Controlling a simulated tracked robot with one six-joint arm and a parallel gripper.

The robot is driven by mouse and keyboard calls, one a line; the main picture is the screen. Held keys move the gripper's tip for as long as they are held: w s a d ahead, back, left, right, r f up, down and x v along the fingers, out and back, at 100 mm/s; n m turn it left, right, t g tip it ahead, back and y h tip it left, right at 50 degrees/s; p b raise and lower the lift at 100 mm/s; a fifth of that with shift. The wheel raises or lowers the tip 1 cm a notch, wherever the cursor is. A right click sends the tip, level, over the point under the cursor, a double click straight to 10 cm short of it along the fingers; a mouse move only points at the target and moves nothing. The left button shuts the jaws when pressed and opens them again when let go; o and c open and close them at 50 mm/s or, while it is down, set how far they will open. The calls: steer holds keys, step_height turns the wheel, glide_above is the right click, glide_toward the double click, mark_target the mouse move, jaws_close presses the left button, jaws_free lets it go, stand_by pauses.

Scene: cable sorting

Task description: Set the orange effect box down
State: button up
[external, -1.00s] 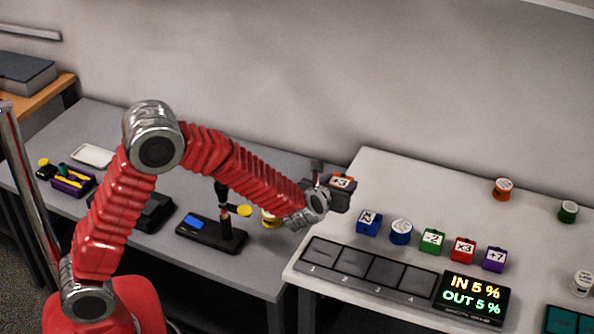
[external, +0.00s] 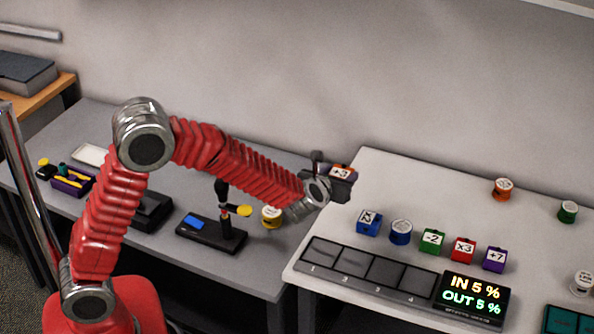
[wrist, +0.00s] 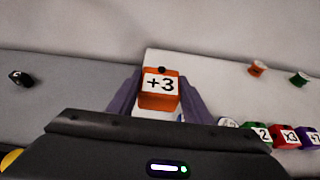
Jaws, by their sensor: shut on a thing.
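The orange effect box (wrist: 160,101), marked +3, sits between the two fingers of my gripper (wrist: 158,104) in the wrist view. My gripper is shut on it. In the external view the orange box (external: 341,171) shows at the end of my arm, held in the air near the left edge of the white table (external: 400,178). My gripper (external: 335,182) partly hides it there. I cannot tell its exact height above the table.
A row of boxes and a spool stands on the white table: blue box (external: 369,222), blue spool (external: 400,232), green box (external: 432,241), red box (external: 463,250), purple box (external: 494,259). The slot tray (external: 352,262) and display (external: 472,297) lie in front. The table's back left is clear.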

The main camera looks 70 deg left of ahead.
mark_target(339, 173)
step_height(339, 173, up, 15)
steer(key=w+a+m+t+h, duration=0.2)
steer(key=a+m+h, duration=0.1)
steer(key=a, duration=0.5)
steer(key=w+a+m+t+h, duration=0.2)
steer(key=a+m+h, duration=0.1)
steer(key=a, duration=0.5)
steer(key=s+a+m+g+h, duration=0.1)
steer(key=s+a+m+h, duration=0.3)
steer(key=s+a, duration=0.5)
steer(key=s+a+m+h, duration=0.4)
steer(key=s+a+h, duration=0.1)
steer(key=s, duration=0.9)
step_height(339, 173, down, 29)
steer(key=shift+w+n+y, duration=0.3)
steer(key=shift+w, duration=0.1)
steer(key=shift+a, duration=0.1)
steer(key=shift+f, duration=3.05)
